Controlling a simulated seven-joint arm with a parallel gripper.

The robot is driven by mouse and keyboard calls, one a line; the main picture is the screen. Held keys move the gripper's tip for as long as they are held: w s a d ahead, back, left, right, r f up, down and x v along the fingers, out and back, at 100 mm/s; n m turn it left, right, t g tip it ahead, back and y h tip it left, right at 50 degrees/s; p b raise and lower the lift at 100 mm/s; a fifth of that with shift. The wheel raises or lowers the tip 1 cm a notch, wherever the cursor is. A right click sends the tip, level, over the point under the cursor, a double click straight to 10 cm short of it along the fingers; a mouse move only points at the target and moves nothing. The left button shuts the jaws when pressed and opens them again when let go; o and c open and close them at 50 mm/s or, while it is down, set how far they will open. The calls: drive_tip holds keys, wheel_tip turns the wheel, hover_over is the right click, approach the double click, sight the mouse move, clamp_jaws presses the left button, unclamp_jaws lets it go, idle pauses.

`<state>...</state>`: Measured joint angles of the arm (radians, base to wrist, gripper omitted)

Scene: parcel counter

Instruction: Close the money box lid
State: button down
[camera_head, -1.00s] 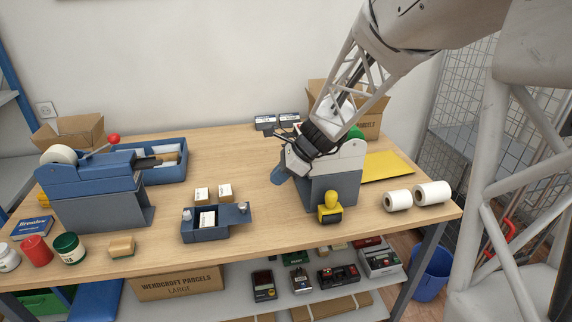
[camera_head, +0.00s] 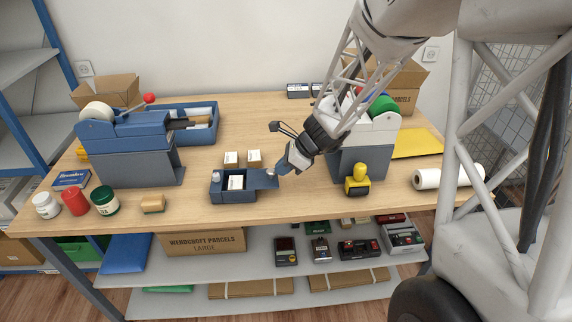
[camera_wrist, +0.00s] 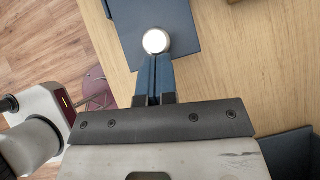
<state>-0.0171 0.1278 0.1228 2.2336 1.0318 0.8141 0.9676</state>
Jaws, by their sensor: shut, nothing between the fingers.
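The small dark blue money box (camera_head: 234,197) stands near the table's front edge with its left part open, showing a white item inside. Its flat blue lid (camera_head: 260,180) juts out past the box's right side. A round metal knob (camera_wrist: 156,41) sits on the lid in the wrist view. My gripper (camera_head: 283,168) is shut and empty, close at the knob's right side in the head view. In the wrist view the gripper fingertips (camera_wrist: 154,62) are right at the knob; I cannot tell if they touch it. The lid (camera_wrist: 185,20) also shows there, over the table edge area.
A grey-white machine (camera_head: 362,140) and a yellow stamp (camera_head: 357,181) are right of my gripper. A blue tape dispenser (camera_head: 127,150) and a tan sponge (camera_head: 153,203) are on the left. Bare wood lies between.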

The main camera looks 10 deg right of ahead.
sight(257, 180)
idle(0.3)
drive_tip(key=shift+w+a, duration=0.1)
drive_tip(key=shift+a, duration=3.75)
drive_tip(key=shift+d+r, duration=0.1)
drive_tip(key=v, duration=2)
